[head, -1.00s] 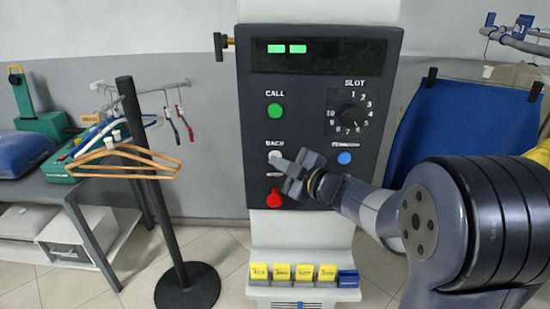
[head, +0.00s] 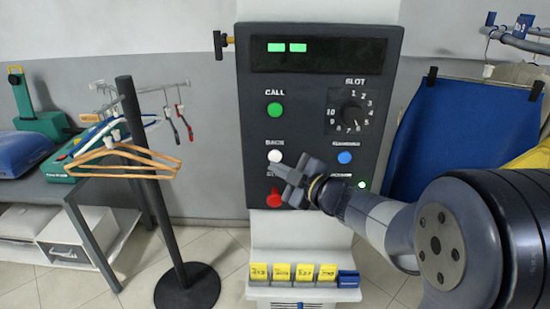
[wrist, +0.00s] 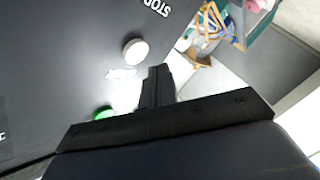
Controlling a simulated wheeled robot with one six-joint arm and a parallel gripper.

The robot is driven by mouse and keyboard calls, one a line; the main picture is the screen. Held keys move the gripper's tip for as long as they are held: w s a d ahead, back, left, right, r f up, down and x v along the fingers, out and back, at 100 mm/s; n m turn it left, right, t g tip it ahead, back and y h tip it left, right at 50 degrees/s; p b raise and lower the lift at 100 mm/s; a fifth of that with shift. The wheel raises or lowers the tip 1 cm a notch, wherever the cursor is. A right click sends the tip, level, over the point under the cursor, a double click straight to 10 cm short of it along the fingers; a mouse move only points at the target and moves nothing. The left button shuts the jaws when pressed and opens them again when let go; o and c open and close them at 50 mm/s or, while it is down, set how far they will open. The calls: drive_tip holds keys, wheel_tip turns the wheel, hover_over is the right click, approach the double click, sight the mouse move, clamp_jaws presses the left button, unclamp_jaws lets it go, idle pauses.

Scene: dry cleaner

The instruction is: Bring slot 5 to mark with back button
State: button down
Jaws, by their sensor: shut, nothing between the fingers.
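The dark control panel (head: 310,85) stands upright in front of me. Its white BACK button (head: 275,156) is at the left, below the green CALL button (head: 274,110). The black SLOT dial (head: 352,115) is at upper right, ringed by numbers; its exact setting is too small to read surely. My gripper (head: 282,175) is shut and empty, just below the BACK button and apart from it in the picture. In the wrist view the white button (wrist: 135,51) shows clear beside the shut fingers (wrist: 157,88). The display (head: 318,55) shows two green blocks at its left.
A red button (head: 274,199) lies just below my gripper. A blue button (head: 344,157) and a small green light (head: 362,185) are at right. Yellow tags (head: 282,272) line a ledge below. A hanger stand (head: 150,180) is left; a blue cloth (head: 455,140) hangs right.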

drive_tip(key=shift+s+a, duration=0.1)
drive_tip(key=shift+s, duration=1.8)
